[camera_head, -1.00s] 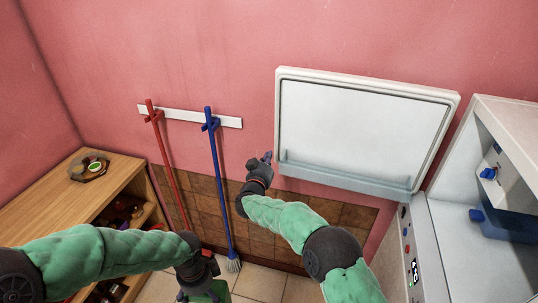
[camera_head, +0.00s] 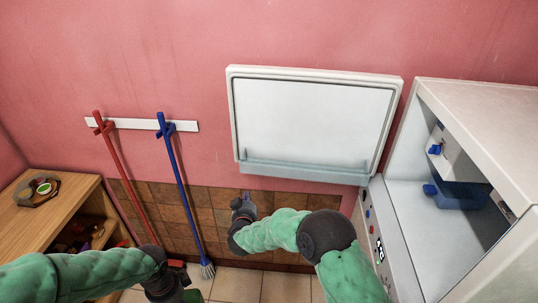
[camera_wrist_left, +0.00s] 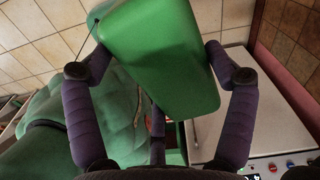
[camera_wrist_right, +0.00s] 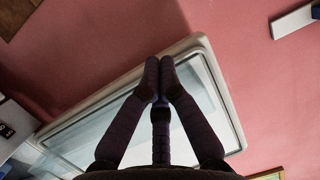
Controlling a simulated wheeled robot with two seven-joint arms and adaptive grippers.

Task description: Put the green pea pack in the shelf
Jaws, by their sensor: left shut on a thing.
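My left gripper (camera_wrist_left: 155,75) is shut on the green pea pack (camera_wrist_left: 165,60), a smooth green block that fills the upper middle of the left wrist view. In the head view the left gripper is at the bottom edge, and only a bit of green shows beside it. My right gripper (camera_head: 245,197) is in front of the tiled wall below the white board; its fingertips (camera_wrist_right: 160,75) meet with nothing between them. A wooden open shelf (camera_head: 50,222) stands at the left, with small items inside that are partly hidden.
A tray (camera_head: 40,190) with a green-topped thing lies on the wooden top. A red broom (camera_head: 120,165) and a blue broom (camera_head: 180,180) hang on the wall. A white board (camera_head: 310,120) is behind. A white open-fronted unit (camera_head: 400,230) with a blue bin (camera_head: 462,193) stands right.

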